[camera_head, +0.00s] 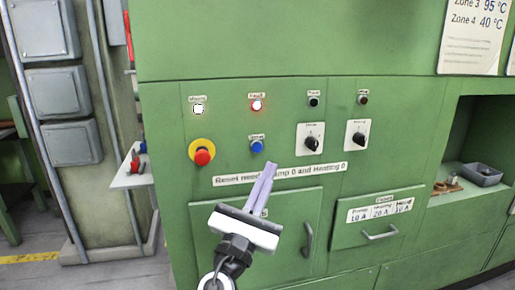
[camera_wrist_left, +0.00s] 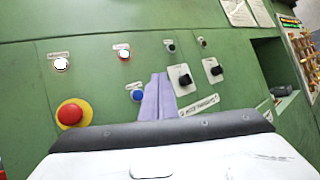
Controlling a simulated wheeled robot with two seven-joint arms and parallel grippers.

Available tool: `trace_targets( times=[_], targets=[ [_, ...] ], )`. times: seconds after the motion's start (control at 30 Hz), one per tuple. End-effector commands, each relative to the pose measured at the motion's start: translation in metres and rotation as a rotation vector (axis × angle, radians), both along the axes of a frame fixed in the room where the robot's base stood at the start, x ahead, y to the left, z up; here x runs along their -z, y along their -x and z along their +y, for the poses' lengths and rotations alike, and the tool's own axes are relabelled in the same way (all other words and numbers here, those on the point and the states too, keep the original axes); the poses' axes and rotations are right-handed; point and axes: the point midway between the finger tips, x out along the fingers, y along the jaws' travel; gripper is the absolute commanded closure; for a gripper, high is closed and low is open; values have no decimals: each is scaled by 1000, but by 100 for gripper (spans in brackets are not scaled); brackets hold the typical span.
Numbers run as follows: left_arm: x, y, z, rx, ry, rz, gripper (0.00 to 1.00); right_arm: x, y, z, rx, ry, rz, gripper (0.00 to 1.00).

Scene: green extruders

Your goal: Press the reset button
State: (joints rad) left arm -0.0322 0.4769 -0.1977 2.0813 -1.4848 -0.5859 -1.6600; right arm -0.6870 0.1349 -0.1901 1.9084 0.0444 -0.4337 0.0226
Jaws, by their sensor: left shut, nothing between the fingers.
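The blue button, whose small label is too blurred to read surely, sits on the green panel; I take it as the reset button (camera_head: 257,146). It also shows in the left wrist view (camera_wrist_left: 137,95), just left of the fingers. My left gripper (camera_head: 270,168) is shut and empty, its purple fingers pointing up at the panel. In the head view the fingertips are just below and right of the blue button, with a gap between them in the picture. Whether they touch the panel I cannot tell. My right gripper is not in view.
A red emergency knob on a yellow disc (camera_head: 202,157) is left of the blue button. A lit red lamp (camera_head: 257,105) is above it, a lit white one (camera_head: 198,109) up left. Two black rotary switches (camera_head: 312,142) (camera_head: 357,137) are to the right. A drawer handle (camera_head: 380,235) protrudes below.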

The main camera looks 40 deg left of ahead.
Motion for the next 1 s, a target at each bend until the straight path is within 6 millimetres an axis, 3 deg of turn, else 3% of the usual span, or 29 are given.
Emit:
trace_targets(
  times=[0.17,0.7,1.0],
  targets=[
    [1,-6,7,-1,-1,-1,100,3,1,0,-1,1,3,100],
    [2,-50,59,-1,2,0,100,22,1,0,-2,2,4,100],
    [1,-57,67,1,3,1,100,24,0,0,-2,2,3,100]
  ],
)
